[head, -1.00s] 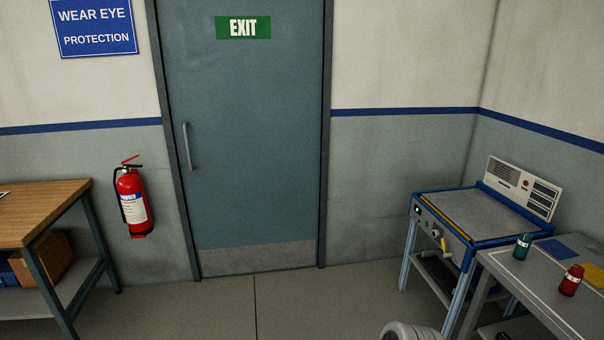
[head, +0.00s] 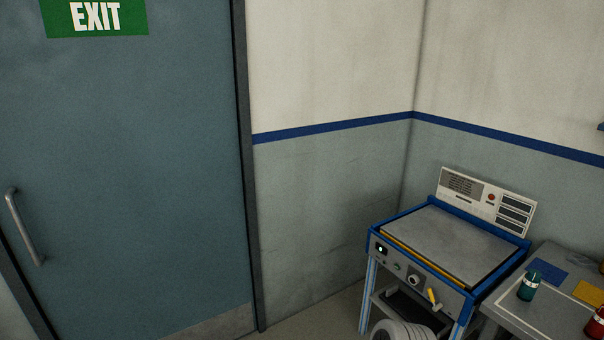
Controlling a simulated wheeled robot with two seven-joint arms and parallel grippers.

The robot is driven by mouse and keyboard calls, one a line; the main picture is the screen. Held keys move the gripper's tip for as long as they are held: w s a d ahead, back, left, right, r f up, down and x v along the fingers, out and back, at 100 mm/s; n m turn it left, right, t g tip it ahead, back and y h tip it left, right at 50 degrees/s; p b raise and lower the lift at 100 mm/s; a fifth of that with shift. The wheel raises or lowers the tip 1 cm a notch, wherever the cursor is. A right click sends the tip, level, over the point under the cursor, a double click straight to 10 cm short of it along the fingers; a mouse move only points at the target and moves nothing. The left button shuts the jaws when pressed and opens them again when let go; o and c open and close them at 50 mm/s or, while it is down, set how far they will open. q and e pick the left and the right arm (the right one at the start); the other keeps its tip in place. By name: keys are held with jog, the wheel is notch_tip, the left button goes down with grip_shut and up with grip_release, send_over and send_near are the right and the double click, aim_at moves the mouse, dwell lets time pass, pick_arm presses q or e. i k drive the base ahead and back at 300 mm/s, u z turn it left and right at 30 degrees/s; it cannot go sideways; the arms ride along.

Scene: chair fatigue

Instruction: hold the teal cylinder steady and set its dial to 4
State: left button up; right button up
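The teal cylinder (head: 529,286) stands upright on the grey table at the lower right of the head view. It has a pale band around it and a darker top. Its dial and any numbers are too small to read. Neither of my grippers is in view, and nothing is touching the teal cylinder.
A red cylinder (head: 596,325) is cut off by the right edge. Blue (head: 548,272) and yellow (head: 590,294) patches lie on the grey table (head: 512,307). A blue-framed machine (head: 455,238) with a front control panel stands left of it. A door (head: 130,170) fills the left.

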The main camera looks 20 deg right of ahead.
aim_at(534, 274)
jog(key=z, duration=1.05)
jog(key=i, duration=1)
jog(key=z, duration=1.1)
